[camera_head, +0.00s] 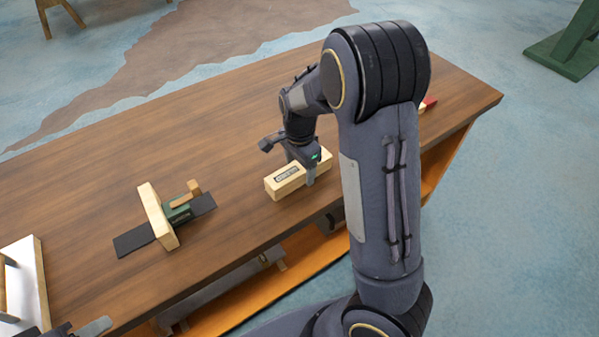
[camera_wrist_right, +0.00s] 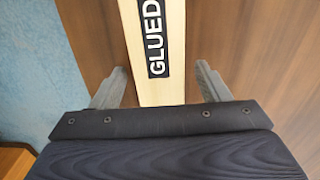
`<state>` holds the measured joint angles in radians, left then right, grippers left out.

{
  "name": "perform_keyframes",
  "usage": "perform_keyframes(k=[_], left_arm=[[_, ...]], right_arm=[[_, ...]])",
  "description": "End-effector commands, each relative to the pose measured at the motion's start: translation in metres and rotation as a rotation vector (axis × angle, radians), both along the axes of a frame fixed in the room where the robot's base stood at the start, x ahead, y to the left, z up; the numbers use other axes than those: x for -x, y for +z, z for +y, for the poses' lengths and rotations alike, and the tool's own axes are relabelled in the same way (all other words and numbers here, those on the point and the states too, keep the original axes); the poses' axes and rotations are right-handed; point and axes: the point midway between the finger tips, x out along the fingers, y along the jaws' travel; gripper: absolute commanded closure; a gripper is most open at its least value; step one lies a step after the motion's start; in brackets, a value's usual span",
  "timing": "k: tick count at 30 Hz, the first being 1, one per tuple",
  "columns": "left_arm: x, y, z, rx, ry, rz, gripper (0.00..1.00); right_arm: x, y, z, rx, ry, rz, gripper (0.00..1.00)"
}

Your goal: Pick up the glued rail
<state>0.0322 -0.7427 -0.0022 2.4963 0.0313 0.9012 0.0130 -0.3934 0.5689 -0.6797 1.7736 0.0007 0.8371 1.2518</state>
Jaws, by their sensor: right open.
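The glued rail (camera_head: 284,184) is a pale wooden bar with a black label, lying on the brown workbench. In the right wrist view the rail (camera_wrist_right: 174,84) reads "GLUED" and runs between my fingers. My right gripper (camera_head: 309,172) is over the rail. Its jaws (camera_wrist_right: 160,82) are open, one finger on each side of the rail, with a gap showing on both sides. My left gripper (camera_head: 88,329) shows only in part at the lower left edge of the head view, and its jaw state is unclear.
The workbench (camera_head: 220,120) also holds a dark green tool with pale wooden parts (camera_head: 158,215) left of the rail. A white board with a wooden edge (camera_head: 22,285) lies at the far left. A red item (camera_head: 428,103) lies near the right end. The bench's back middle is clear.

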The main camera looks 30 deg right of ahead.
Motion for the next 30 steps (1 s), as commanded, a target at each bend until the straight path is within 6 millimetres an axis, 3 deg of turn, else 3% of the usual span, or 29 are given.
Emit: perform_keyframes(k=[9, 22, 30], left_arm=[[0.0, -0.0006, 0.0, 0.0, 0.0, 0.0, 0.59], [0.0, -0.0006, 0.0, 0.0, 0.0, 0.0, 0.59], [0.0001, -0.0005, 0.0, 0.0, 0.0, 0.0, 0.59]], right_arm=[[0.0002, -0.0076, 0.0004, -0.001, 0.001, -0.001, 0.31], [0.0002, -0.0073, 0.0004, -0.001, 0.001, -0.001, 0.86], [-0.0001, -0.006, 0.0004, -0.001, 0.001, -0.002, 0.89]])
